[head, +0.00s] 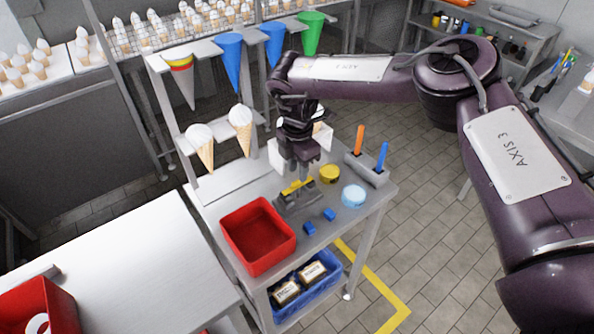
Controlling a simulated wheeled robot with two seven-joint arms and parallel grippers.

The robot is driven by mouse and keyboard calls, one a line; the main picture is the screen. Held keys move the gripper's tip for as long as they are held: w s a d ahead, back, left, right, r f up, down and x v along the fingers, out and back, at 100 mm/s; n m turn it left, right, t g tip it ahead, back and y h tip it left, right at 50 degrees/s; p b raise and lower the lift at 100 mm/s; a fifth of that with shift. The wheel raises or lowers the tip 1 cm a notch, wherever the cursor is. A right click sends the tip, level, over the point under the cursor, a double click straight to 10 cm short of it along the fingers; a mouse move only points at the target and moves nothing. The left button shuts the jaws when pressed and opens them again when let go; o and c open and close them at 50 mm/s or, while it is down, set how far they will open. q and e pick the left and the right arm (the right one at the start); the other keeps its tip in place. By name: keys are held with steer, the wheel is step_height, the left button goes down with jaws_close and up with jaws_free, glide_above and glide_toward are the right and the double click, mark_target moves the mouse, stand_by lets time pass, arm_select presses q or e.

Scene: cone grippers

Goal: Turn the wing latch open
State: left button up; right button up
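A yellow wing-shaped piece (297,186), which looks like the wing latch, sits on a grey block (297,201) on the metal cart top. My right gripper (298,172) reaches in from the right and points down just above the yellow piece. Its fingertips are small and dark here, so I cannot tell whether they are open or shut, or whether they touch the piece. My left gripper is not in view.
A red bin (258,236) stands left of the latch. A yellow disc (330,173), a pale blue round lid (354,194), small blue blocks (329,214) and a holder with orange and blue handles (366,172) are close on the right. Cones (240,125) hang behind.

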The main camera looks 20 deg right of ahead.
mark_target(298, 183)
step_height(298, 183, down, 3)
steer(key=shift+w+f+p, duration=0.15)
steer(key=shift+p, duration=0.2)
steer(key=shift+f, duration=0.2)
steer(key=c, duration=0.5)
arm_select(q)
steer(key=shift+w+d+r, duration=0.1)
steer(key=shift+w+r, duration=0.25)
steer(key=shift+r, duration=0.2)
arm_select(e)
jaws_close()
